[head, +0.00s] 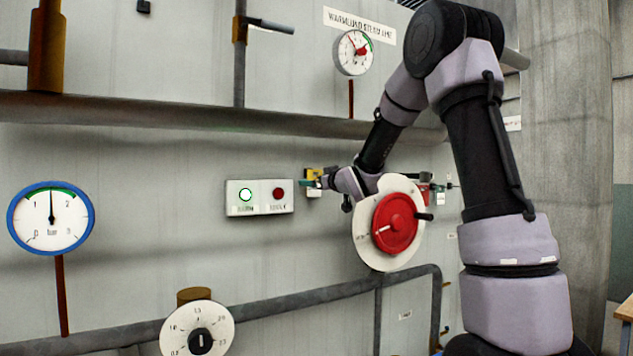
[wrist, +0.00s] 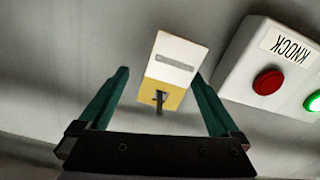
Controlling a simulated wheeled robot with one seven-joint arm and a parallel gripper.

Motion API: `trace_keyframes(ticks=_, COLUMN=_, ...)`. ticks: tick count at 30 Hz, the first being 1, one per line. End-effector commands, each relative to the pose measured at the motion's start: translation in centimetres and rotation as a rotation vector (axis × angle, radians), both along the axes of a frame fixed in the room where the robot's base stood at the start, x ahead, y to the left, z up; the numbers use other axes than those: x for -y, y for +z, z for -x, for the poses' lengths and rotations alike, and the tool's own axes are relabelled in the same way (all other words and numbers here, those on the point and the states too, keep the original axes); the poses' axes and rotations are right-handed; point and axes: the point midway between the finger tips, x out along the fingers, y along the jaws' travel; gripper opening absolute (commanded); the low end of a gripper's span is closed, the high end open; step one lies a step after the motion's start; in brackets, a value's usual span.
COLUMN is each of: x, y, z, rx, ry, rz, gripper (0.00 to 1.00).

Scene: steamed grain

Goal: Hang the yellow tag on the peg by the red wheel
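The yellow tag (wrist: 172,94) hangs at a dark peg (wrist: 159,101) that shows through its hole in the wrist view, which is upside down. A white plate (wrist: 176,58) with a grey bar adjoins it; I cannot tell if it is part of the tag. The tag also shows in the head view (head: 314,173), right of the button box. My gripper (wrist: 160,74) is open, its green fingers on either side of the tag, with a clear gap at the left finger. The red wheel (head: 394,224) is to the right in the head view. The peg by it cannot be made out clearly.
The button box (head: 259,197) with a green and a red button is close beside my gripper. My arm passes above and behind the wheel's white disc (head: 376,257). Small fittings (head: 440,190) are on the wall right of the wheel. A pipe (head: 300,296) runs below.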

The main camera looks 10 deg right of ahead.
Motion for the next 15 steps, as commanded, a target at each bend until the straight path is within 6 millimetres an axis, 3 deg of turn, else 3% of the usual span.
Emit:
trace_keyframes(ticks=8, x=0.2, y=0.1, z=0.6, rx=0.001, ry=-0.001, rz=0.001, gripper=0.98)
trace_keyframes(ticks=15, x=1.6, y=0.1, z=4.7, rx=0.001, ry=-0.002, rz=0.001, gripper=0.98)
